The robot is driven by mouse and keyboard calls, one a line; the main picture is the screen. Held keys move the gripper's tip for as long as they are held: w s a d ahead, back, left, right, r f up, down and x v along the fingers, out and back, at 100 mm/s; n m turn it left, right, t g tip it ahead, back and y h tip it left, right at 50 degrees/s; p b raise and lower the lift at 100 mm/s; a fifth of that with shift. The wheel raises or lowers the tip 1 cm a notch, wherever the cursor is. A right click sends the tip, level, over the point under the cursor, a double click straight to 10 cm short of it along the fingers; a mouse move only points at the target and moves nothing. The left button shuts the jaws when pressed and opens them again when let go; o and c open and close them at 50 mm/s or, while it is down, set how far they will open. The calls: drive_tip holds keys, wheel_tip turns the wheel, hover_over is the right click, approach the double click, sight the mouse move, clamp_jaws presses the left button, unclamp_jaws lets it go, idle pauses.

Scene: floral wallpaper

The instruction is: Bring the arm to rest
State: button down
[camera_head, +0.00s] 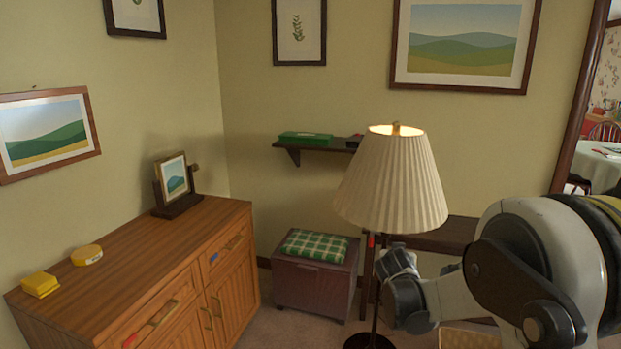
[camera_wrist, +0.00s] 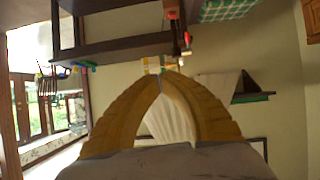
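My arm (camera_head: 480,295) reaches in from the right edge of the head view, bent, with its end low beside the lamp's pole. My gripper (camera_wrist: 160,80) shows in the wrist view as two yellow fingers that curve together and meet at their tips. It looks shut, with nothing visible held between the fingers. In the head view its fingers cannot be made out clearly. The pleated lampshade (camera_head: 392,185) is just above the arm's end in the head view; whether they touch cannot be told.
A stool with a green checked cushion (camera_head: 314,245) stands by the back wall. A dark bench (camera_head: 440,235) is behind the lamp. A wall shelf (camera_head: 315,148) holds a green box.

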drive_tip(key=s+a+r+n+g+y, duration=0.1)
drive_tip(key=s+r, duration=0.3)
drive_tip(key=s, duration=0.6)
drive_tip(key=s+a+r+g+y, duration=0.1)
drive_tip(key=s+r, duration=0.4)
drive_tip(key=s, duration=0.6)
drive_tip(key=s+a+f+n+g+y, duration=0.1)
drive_tip(key=s+a+f, duration=0.1)
drive_tip(key=s, duration=0.8)
drive_tip(key=s+a+f+n+g+y, duration=0.1)
drive_tip(key=s+a+f, duration=0.1)
drive_tip(key=s, duration=0.8)
drive_tip(key=shift+s+f, duration=0.15)
drive_tip(key=shift+s, duration=0.1)
drive_tip(key=shift+a, duration=0.1)
